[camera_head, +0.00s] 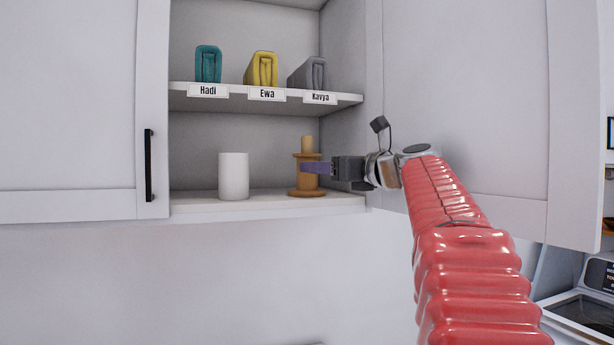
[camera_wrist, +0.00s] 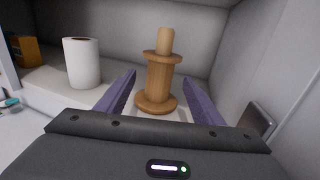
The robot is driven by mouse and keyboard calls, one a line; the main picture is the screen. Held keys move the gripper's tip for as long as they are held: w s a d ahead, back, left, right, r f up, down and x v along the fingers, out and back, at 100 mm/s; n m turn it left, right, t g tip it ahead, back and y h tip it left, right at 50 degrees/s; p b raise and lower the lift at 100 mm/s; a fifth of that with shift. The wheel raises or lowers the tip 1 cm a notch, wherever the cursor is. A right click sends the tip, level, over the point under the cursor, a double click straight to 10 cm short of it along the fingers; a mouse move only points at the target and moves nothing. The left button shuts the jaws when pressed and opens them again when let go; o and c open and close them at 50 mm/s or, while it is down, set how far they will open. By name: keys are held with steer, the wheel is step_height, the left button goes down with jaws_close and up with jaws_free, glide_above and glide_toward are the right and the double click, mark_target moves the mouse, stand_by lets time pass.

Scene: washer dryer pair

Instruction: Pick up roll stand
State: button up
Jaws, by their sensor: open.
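The wooden roll stand (camera_head: 306,180) stands upright on the lower shelf of the open cabinet, near its right side. It is a spool shape with a round base, a disc near the top and a peg above. My gripper (camera_head: 318,168) reaches in from the right at its mid height, with a purple finger in front of its body. In the wrist view the roll stand (camera_wrist: 158,80) stands between the two open purple fingers of my gripper (camera_wrist: 162,95), near their tips, with gaps on both sides. The fingers are not closed on it.
A white paper roll (camera_head: 234,177) stands to the left on the same shelf (camera_head: 270,204). The upper shelf (camera_head: 225,98) holds teal, yellow and grey folded towels with name labels. The open cabinet door (camera_head: 465,95) is close at the right, behind my arm.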

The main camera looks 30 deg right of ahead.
mark_target(312, 192)
steer(key=shift+w+a+r, duration=0.1)
steer(key=shift+w, duration=1.2)
steer(key=shift+w+r, duration=0.1)
steer(key=shift+w, duration=1.2)
steer(key=c, duration=1.4)
steer(key=shift+r, duration=0.1)
